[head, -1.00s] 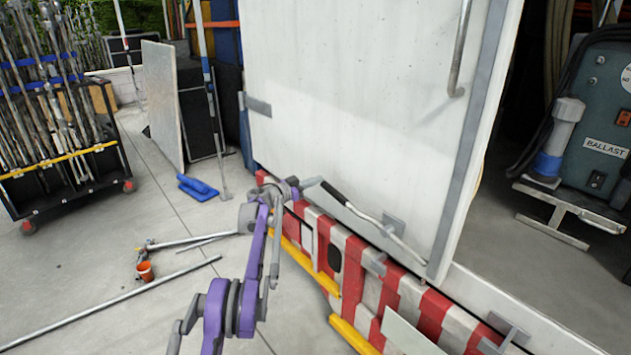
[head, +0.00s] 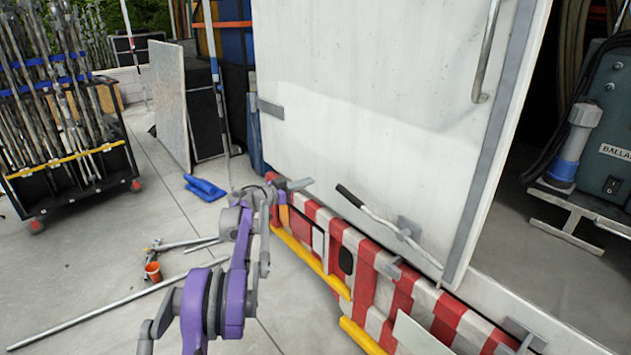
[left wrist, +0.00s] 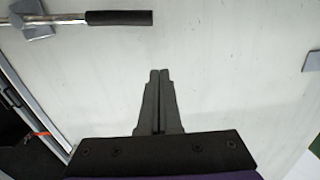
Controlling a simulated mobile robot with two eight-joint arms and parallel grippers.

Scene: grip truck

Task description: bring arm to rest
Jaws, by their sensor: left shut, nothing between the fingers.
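My left arm is purple and grey and reaches up from the bottom of the head view. Its gripper (head: 298,185) is in front of the lower part of the white truck door (head: 370,110). In the left wrist view the two dark fingers (left wrist: 159,75) are together with nothing between them. A lever handle with a black grip (head: 350,196) is on the door, to the right of the gripper and apart from it. The black grip also shows at the top of the left wrist view (left wrist: 118,18). My right gripper is in neither view.
A red and white striped bumper (head: 365,275) with yellow bars runs below the door. A cart of metal stands (head: 60,165) is at left. A long pole (head: 110,305), an orange cup (head: 152,270) and a blue object (head: 204,188) lie on the floor. A ballast unit (head: 605,140) is at right.

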